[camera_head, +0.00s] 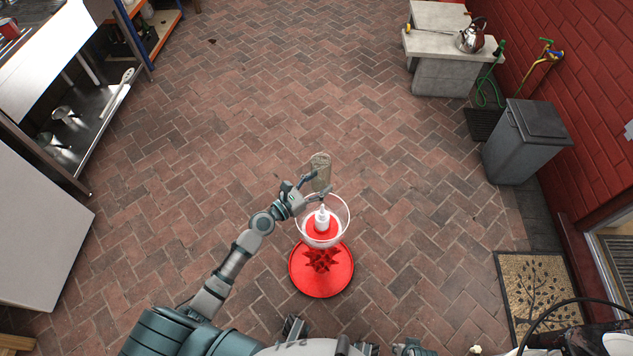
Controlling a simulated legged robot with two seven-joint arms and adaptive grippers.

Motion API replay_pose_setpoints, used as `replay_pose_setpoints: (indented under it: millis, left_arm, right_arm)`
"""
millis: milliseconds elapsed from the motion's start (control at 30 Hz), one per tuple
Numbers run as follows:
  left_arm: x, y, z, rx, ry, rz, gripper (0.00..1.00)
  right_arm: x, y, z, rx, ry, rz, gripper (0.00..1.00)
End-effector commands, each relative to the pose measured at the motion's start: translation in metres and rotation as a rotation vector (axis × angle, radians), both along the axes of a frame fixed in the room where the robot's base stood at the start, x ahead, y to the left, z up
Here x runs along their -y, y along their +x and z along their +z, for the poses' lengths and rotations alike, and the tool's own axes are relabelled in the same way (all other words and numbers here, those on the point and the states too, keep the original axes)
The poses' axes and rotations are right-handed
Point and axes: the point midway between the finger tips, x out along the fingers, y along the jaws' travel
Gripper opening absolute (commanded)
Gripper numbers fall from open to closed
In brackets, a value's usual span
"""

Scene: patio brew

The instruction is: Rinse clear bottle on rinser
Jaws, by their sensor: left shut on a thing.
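The clear bottle (320,163) is in the head view, just beyond the far rim of the rinser's bowl. It looks see-through, with the bricks showing through it. My left gripper (320,184) is shut on it, and the fingers hide part of its near end. The rinser has a clear bowl (344,217) with a white nozzle (321,218) on a red middle, above a round red base (338,284). I cannot tell whether the bottle touches the bowl. My right gripper is not clearly seen.
Brick paving around the rinser is clear. At the right stand a grey bin (527,140), a doormat (535,295) and a concrete bench (443,78) with a kettle (471,37). At the left are a steel shelf unit (85,128) and a pale tabletop (38,235).

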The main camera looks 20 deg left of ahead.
Motion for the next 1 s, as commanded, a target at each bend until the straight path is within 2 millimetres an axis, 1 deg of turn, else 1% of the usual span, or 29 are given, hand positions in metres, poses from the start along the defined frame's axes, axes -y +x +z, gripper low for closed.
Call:
replay_pose_setpoints:
  millis: [200,333,733,1000]
  left_arm:
    - [-0.004,0.0,0.0,0.001,0.001,0.002,0.16]
    - [-0.003,0.0,0.0,0.001,0.001,0.002,0.16]
    - [0.011,0.0,0.001,0.001,0.004,0.002,0.16]
    - [0.011,0.0,0.0,0.0,0.002,0.002,0.16]
  right_arm:
    - [0.005,0.0,0.001,0.001,-0.011,0.004,0.35]
    - [0.002,0.0,0.002,0.002,-0.009,0.006,0.35]
    - [0.004,0.002,0.009,0.008,-0.005,0.005,0.35]
    - [0.003,0.002,0.011,0.008,-0.007,0.004,0.35]
